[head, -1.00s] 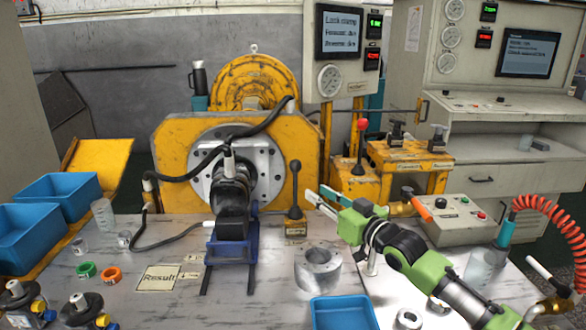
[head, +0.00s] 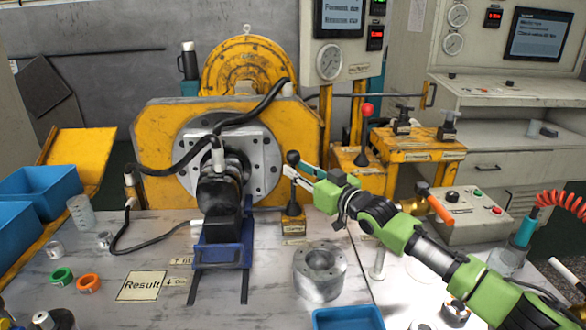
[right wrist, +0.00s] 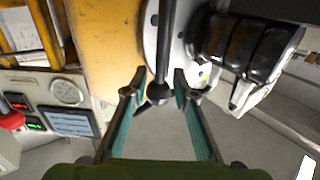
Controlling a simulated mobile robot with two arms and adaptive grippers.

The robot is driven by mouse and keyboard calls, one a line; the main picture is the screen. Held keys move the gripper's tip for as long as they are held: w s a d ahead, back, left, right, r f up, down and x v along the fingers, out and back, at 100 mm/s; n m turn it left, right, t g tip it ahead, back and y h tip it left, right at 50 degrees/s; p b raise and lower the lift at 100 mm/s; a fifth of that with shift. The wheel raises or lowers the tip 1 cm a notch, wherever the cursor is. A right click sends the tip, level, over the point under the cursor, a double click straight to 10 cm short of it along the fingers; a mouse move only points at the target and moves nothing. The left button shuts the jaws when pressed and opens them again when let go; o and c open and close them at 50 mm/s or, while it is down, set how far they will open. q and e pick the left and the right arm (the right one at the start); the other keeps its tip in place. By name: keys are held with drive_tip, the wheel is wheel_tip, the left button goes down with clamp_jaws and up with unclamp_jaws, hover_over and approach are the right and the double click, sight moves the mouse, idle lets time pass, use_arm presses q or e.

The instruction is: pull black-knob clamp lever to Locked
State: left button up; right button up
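The black-knob clamp lever (head: 293,158) stands almost upright on its small yellow base (head: 293,226), right of the blue motor stand. A label on the base seems to read Clamp. My green right gripper (head: 292,169) reaches in from the right, its fingertips at the lever just below the knob. In the right wrist view, the lever's black ball knob (right wrist: 158,94) and dark rod lie between the two teal-padded fingers. The fingers are apart, with a visible gap on both sides of the rod. My left gripper is not in view.
The dark motor (head: 222,190) with its hoses sits on a blue stand (head: 222,253) left of the lever. A red-knob lever (head: 365,125) stands behind my right arm. A grey metal cylinder (head: 320,275) and a blue tray (head: 348,318) are in front.

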drive_tip(key=shift+x, duration=1.1)
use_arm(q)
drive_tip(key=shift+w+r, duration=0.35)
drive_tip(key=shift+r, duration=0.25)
use_arm(e)
drive_tip(key=shift+w, duration=0.15)
clamp_jaws()
drive_tip(key=shift+r, duration=0.1)
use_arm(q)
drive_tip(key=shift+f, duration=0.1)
